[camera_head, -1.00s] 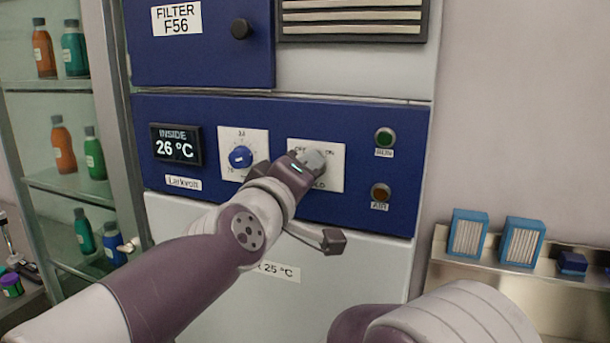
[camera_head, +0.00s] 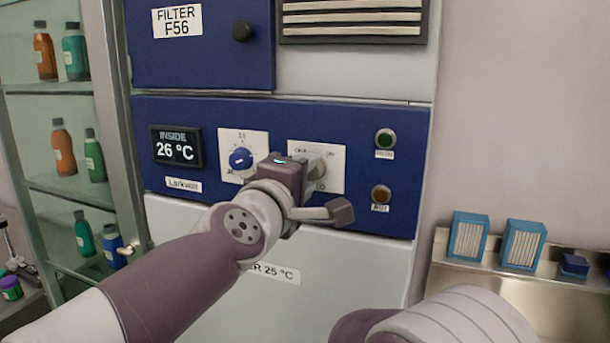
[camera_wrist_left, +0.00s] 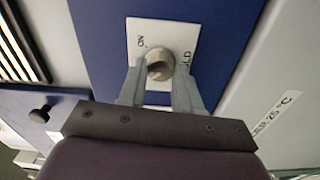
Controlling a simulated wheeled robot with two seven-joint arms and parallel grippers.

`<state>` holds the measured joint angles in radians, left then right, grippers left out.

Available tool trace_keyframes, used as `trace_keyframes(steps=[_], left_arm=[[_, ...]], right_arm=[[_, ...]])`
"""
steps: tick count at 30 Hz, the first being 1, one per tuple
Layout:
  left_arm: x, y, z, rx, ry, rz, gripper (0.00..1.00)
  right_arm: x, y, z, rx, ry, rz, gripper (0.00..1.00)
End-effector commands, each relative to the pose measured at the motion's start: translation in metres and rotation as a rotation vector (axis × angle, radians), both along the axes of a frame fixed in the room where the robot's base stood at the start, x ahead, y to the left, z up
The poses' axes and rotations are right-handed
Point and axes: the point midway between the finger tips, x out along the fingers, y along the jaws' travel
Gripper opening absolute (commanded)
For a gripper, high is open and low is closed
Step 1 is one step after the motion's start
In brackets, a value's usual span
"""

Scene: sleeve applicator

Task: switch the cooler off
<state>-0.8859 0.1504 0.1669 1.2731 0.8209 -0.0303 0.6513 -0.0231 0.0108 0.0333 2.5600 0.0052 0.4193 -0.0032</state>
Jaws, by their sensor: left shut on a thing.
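The cooler's blue control panel (camera_head: 410,160) faces me. Its right white plate (camera_head: 338,184) carries a grey rotary knob (camera_head: 317,165) with small printed words around it. In the left wrist view the knob (camera_wrist_left: 160,66) sits between my two fingers, with "ON" and part of another word ending in "LD" on the plate. My left gripper (camera_head: 311,172) is shut on this knob; it also shows in the left wrist view (camera_wrist_left: 159,82). The gripper hides part of the knob and plate, so its setting is hard to read. My right gripper is out of view.
A blue dial (camera_head: 240,158) sits left of the knob, beside a display (camera_head: 176,147) reading inside 26 °C. A green lamp (camera_head: 385,139) and amber lamp (camera_head: 381,194) are at the right. A glass cabinet (camera_head: 60,183) with bottles stands left; blue-framed filters (camera_head: 522,244) stand on a shelf.

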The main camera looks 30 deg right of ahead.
Motion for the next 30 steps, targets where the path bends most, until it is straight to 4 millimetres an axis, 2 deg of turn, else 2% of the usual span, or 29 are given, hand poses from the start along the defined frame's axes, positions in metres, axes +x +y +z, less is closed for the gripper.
trace_keyframes(steps=[9, 10, 12, 23, 26, 30], left_arm=[[0.000, 0.000, -0.001, 0.000, 0.004, 0.000, 0.03], [0.000, 0.000, -0.001, 0.000, 0.004, 0.000, 0.40], [0.000, 0.000, -0.001, 0.000, 0.004, 0.000, 0.59], [-0.004, 0.005, -0.001, -0.001, 0.002, 0.000, 0.59], [-0.016, 0.019, -0.003, -0.003, 0.000, 0.000, 0.59], [-0.042, 0.050, -0.001, -0.003, 0.000, 0.000, 0.59]], right_arm=[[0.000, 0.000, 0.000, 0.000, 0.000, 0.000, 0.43], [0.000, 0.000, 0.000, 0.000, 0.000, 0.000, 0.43], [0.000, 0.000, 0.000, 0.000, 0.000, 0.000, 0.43], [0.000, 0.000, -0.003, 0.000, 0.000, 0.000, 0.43], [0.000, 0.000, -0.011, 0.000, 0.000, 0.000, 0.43], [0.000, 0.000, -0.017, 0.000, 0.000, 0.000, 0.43]])
